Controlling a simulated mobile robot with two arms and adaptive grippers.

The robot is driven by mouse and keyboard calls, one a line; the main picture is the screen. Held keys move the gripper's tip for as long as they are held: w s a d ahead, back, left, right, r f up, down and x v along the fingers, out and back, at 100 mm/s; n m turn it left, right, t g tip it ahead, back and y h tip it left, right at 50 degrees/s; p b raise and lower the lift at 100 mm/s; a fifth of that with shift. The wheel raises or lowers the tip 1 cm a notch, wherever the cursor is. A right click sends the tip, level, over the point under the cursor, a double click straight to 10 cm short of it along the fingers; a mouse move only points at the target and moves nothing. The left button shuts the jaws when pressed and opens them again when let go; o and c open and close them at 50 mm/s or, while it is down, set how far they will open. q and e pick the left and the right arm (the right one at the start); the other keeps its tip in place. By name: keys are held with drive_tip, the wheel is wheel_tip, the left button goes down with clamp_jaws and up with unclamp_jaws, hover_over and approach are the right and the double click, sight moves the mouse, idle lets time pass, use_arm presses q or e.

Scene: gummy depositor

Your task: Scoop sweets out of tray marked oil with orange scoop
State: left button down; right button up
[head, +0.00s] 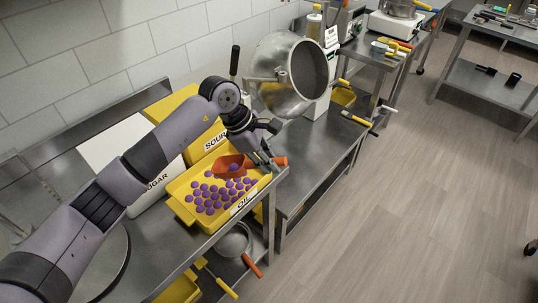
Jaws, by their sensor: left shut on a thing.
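The yellow tray marked OIL (185,207) sits near the front edge of the steel table and holds many purple round sweets (209,196). The orange scoop (227,162) is at the tray's far right end, tilted, with a purple sweet showing in its bowl. Its orange handle reaches right past the tray's rim. My left gripper (268,160) is shut on the scoop, above the right end of the tray. The exact contact of its fingers is partly hidden. My right gripper is not in view.
A white SUGAR bin (112,150) and a yellow SOUR bin (165,104) stand behind the tray by the wall. A large steel kettle (285,75) stands just beyond my gripper. A pot (235,241) sits on the shelf below.

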use_arm(q)
drive_tip(key=shift+w+d+f, duration=0.1)
drive_tip(key=shift+w+f, duration=0.05)
drive_tip(key=shift+f, duration=0.1)
drive_tip(key=shift+f+b, duration=0.4)
drive_tip(key=shift+f, duration=0.5)
wheel_tip(320, 180, down, 7)
drive_tip(key=b, duration=0.3)
drive_tip(key=shift+b, duration=0.35)
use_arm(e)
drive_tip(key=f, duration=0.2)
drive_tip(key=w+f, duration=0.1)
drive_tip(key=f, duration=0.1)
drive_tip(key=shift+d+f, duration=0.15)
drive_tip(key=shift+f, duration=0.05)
use_arm(q)
drive_tip(key=shift+w+a+r+b, duration=0.15)
drive_tip(key=shift+a+b, duration=0.25)
drive_tip(key=shift+a, duration=0.75)
drive_tip(key=shift+w+a+b, duration=0.15)
drive_tip(key=shift+a+b, duration=0.25)
drive_tip(key=shift+a, duration=0.8)
drive_tip(key=shift+w+a+r+b, duration=0.15)
drive_tip(key=shift+a+b, duration=0.25)
drive_tip(key=shift+a, duration=0.75)
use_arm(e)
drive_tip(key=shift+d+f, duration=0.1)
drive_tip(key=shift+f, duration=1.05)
